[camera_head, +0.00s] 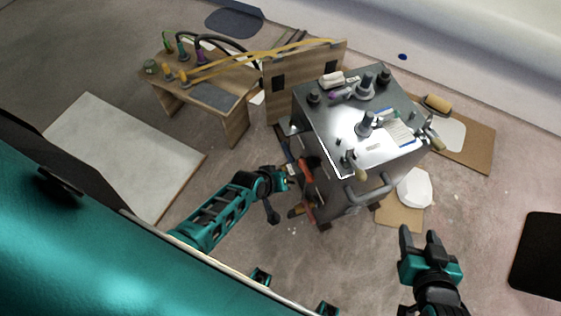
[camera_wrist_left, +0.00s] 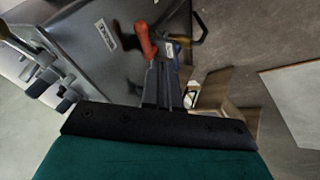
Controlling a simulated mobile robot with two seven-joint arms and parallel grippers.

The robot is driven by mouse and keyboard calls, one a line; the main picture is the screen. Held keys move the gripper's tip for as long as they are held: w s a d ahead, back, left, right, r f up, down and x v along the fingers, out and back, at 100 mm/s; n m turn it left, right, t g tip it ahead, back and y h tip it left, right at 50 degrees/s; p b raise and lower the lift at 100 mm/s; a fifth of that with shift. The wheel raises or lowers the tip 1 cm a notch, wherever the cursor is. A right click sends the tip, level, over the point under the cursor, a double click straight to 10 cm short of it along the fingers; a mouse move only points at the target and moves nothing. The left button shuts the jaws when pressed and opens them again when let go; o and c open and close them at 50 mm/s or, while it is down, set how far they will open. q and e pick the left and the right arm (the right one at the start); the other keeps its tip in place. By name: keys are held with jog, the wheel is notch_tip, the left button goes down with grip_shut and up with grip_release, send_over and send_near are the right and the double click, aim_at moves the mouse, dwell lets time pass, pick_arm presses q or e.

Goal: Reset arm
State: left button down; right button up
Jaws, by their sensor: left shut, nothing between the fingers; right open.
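My left arm comes in from the left in the head view, and its gripper (camera_head: 283,182) is beside the left side of a grey metal tool cabinet (camera_head: 334,192). In the left wrist view the left gripper (camera_wrist_left: 166,75) is shut with nothing held, its fingers near an orange-red handled tool (camera_wrist_left: 146,40) at the cabinet's side. I cannot tell whether they touch. My right gripper (camera_head: 424,243) is open and empty over the floor, in front and to the right of the cabinet.
A wooden bench (camera_head: 236,121) with bottles and hoses stands at the back left. Tools and papers lie on the cabinet top. Cardboard (camera_head: 479,150), a white piece (camera_head: 414,188) and a black mat (camera_head: 540,255) lie on the floor. A pale board (camera_head: 118,150) lies at left.

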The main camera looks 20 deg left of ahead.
dwell(0.5)
pick_arm(q)
jog(key=s+a+r+m+t, duration=0.1)
jog(key=s+r+m+t, duration=0.1)
jog(key=r, duration=0.6)
jog(key=s+r+m+t, duration=0.2)
jog(key=s+r+m, duration=0.2)
jog(key=r+m, duration=0.2)
notch_tip(320, 180, up, 2)
jog(key=shift+a+r, duration=0.25)
jog(key=shift+a, duration=0.1)
